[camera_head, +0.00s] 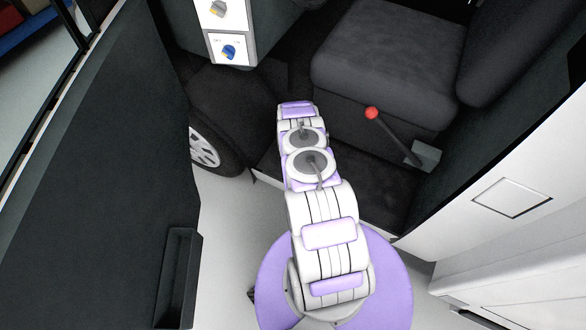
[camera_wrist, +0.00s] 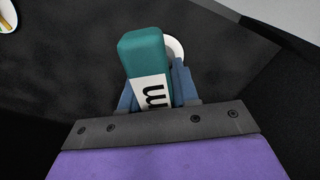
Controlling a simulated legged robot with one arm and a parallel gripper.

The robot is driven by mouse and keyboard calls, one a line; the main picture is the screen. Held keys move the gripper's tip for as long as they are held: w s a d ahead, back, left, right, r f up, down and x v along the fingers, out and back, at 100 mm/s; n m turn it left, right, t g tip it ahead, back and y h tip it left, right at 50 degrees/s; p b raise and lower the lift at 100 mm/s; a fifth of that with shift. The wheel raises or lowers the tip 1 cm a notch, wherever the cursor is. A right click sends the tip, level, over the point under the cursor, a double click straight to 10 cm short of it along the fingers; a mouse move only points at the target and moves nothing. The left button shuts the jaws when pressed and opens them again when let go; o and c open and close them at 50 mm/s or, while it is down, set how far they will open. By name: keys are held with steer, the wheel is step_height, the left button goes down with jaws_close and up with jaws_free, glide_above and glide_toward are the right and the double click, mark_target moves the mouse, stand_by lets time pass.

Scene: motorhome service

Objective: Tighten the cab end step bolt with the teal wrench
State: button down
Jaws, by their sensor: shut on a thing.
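The teal wrench (camera_wrist: 145,55) shows in the wrist view as a teal block-like handle with a white label marked with a dark "m". My gripper (camera_wrist: 155,88) has its blue-grey fingers shut on it from both sides. A white round piece (camera_wrist: 174,48) shows just behind the teal end; I cannot tell whether it belongs to the wrench or to the place. In the head view my arm reaches forward to the cab entry and hides the gripper and wrench. I cannot make out the end step bolt in either view.
A dark seat (camera_head: 385,65) and a red-knobbed lever (camera_head: 372,113) stand to the right of my arm. A wheel (camera_head: 207,150) and an open dark door (camera_head: 95,190) are to the left. A white panel with knobs (camera_head: 229,32) is at the top.

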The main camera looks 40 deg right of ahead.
steer(key=shift+m, duration=0.9)
steer(key=shift+r, duration=0.2)
steer(key=shift+r, duration=0.1)
steer(key=shift+r+p, duration=0.6)
steer(key=shift+r, duration=0.9)
steer(key=shift+r, duration=0.1)
steer(key=shift+w+r+p, duration=0.1)
steer(key=shift+r+p, duration=0.3)
steer(key=shift+r, duration=0.25)
steer(key=shift+r+p, duration=0.5)
steer(key=shift+r, duration=0.75)
